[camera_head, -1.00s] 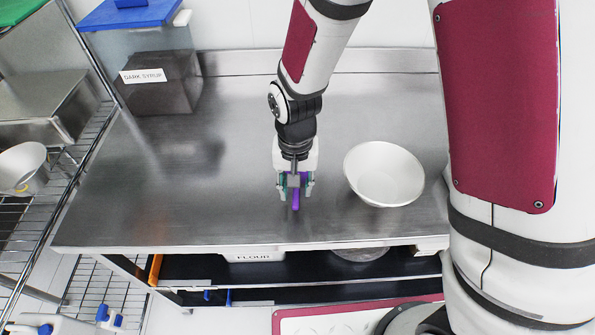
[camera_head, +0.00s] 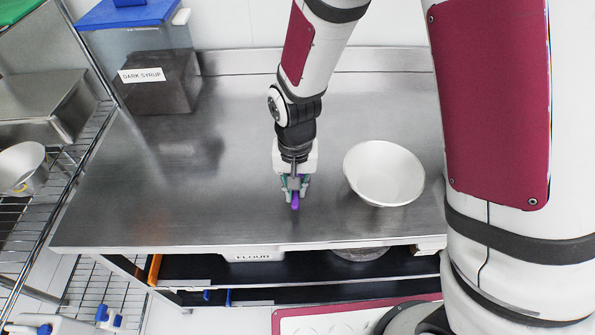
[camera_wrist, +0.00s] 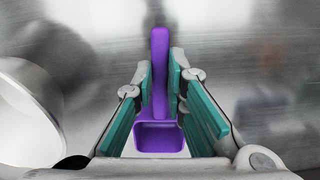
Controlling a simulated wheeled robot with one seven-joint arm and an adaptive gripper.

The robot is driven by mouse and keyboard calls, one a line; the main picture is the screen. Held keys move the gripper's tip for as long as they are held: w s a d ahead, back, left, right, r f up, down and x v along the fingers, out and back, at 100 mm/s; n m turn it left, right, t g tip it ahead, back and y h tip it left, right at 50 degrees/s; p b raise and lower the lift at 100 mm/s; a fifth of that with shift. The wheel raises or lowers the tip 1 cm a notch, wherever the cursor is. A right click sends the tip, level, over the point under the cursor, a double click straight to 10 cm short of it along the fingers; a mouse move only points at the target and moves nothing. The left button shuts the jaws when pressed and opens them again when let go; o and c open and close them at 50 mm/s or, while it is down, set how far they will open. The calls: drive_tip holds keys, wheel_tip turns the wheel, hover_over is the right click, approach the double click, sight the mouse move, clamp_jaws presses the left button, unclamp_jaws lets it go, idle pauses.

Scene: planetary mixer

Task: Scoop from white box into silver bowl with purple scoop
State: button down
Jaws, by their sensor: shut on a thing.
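My gripper (camera_head: 295,185) is shut on the purple scoop (camera_head: 295,201), above the middle of the steel table. In the wrist view, the scoop (camera_wrist: 160,80) runs between the two teal finger pads, its handle pointing away and its square cup close to the camera. A white bowl (camera_head: 384,173) stands on the table to the right of my gripper and looks empty. It shows at the left edge of the wrist view (camera_wrist: 28,115). A white box labelled FLOUR (camera_head: 253,254) sits on the shelf below the tabletop, mostly hidden by the table. A silver bowl (camera_head: 360,254) partly shows beside it.
A dark syrup container (camera_head: 160,85) with a blue lid stands at the table's back left. A wire rack (camera_head: 75,165) with a metal pan and a bowl is at the left. The table (camera_head: 130,210) is clear left of my gripper.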

drive_tip(key=shift+r, duration=0.15)
drive_tip(key=shift+r+p, duration=0.55)
drive_tip(key=shift+r, duration=0.3)
drive_tip(key=shift+r+p, duration=1.05)
drive_tip(key=shift+r, duration=0.95)
